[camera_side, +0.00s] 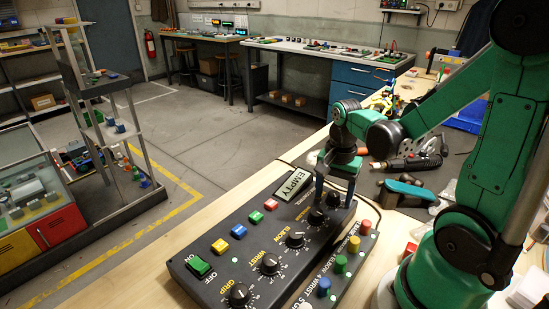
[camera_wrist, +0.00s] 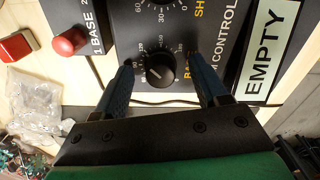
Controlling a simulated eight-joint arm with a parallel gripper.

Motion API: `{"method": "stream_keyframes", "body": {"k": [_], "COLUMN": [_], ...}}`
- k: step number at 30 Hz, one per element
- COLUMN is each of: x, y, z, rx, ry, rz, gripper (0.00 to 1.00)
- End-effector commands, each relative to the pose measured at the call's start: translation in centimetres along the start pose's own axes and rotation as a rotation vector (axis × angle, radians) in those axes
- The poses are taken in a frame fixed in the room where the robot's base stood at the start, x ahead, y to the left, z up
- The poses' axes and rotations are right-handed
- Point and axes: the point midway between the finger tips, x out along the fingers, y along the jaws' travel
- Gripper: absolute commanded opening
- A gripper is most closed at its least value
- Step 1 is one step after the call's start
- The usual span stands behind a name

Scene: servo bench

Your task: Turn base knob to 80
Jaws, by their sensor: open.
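The base knob (camera_wrist: 161,71) is black and round, with a numbered scale around it and a pale pointer line towards the lower left in the wrist view. The exact value is hard to read. In the side view the base knob (camera_side: 333,199) is at the far end of the knob row on the black control box (camera_side: 210,262). My gripper (camera_side: 335,202) points down over it. Its two blue fingers stand on either side of the knob, open, with gaps visible in the wrist view (camera_wrist: 160,62). The right finger partly covers the base label.
The display (camera_side: 295,182) reads EMPTY. The shoulder knob (camera_side: 317,217) is close beside my gripper. A smaller panel with coloured buttons, including a red one (camera_side: 365,227), lies alongside the box. Tools (camera_side: 415,162) lie on the bench to the right.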

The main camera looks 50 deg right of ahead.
Motion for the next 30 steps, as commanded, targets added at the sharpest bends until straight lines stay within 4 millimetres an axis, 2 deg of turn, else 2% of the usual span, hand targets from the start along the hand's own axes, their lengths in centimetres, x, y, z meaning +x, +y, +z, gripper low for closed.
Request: {"method": "stream_keyframes", "body": {"k": [6, 7, 12, 14, 23, 30], "x": [0.04, 0.03, 0.02, 0.02, 0.01, 0.01], "y": [0.00, 0.00, 0.00, 0.00, 0.01, 0.03], "z": [0.00, 0.00, 0.00, 0.01, 0.00, -0.01], "rx": [0.000, 0.000, -0.001, -0.001, -0.021, -0.131], "ry": [0.000, 0.000, 0.000, 0.000, 0.000, 0.000], "rz": [0.000, 0.000, 0.000, 0.000, 0.000, 0.001], "gripper": [0.66, 0.63, 0.15, 0.00, 0.00, 0.00]}}
